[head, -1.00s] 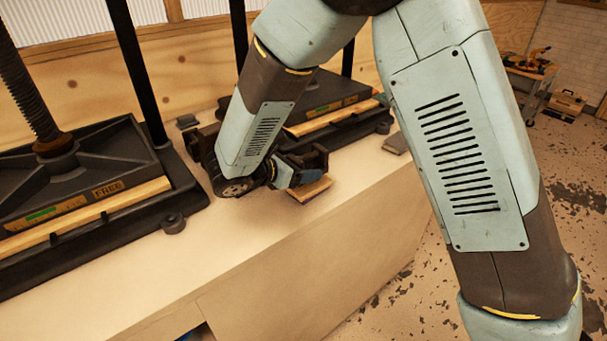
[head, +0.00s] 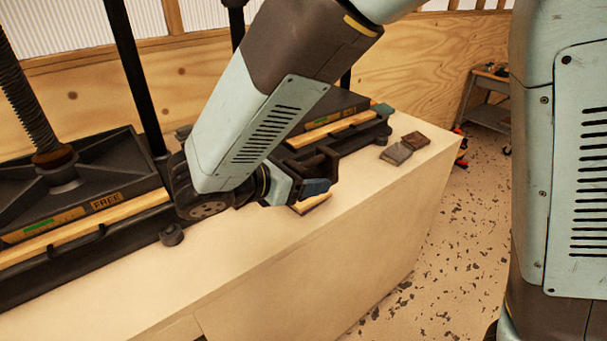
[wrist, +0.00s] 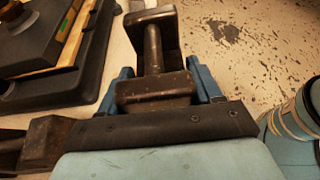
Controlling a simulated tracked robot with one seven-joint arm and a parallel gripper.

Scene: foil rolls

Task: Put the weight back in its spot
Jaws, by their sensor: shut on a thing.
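In the wrist view, the weight (wrist: 152,48) is a dark, worn metal piece with a bar between two thicker end blocks. The blue fingers of my gripper (wrist: 160,84) stand on both sides of its near end, shut on it. In the head view, my gripper (head: 313,187) is over the bench in front of the right press, and the dark weight (head: 327,165) shows at its tip. A small tan-edged plate (head: 314,204) lies on the bench just below the gripper, partly hidden by it. I cannot tell whether the weight touches the bench.
The left press (head: 60,200) bears a FREE label, and the right press (head: 345,128) stands behind my gripper. Two small flat blocks (head: 397,153) lie together near the bench's right end. The bench top (head: 230,255) is clear at the front.

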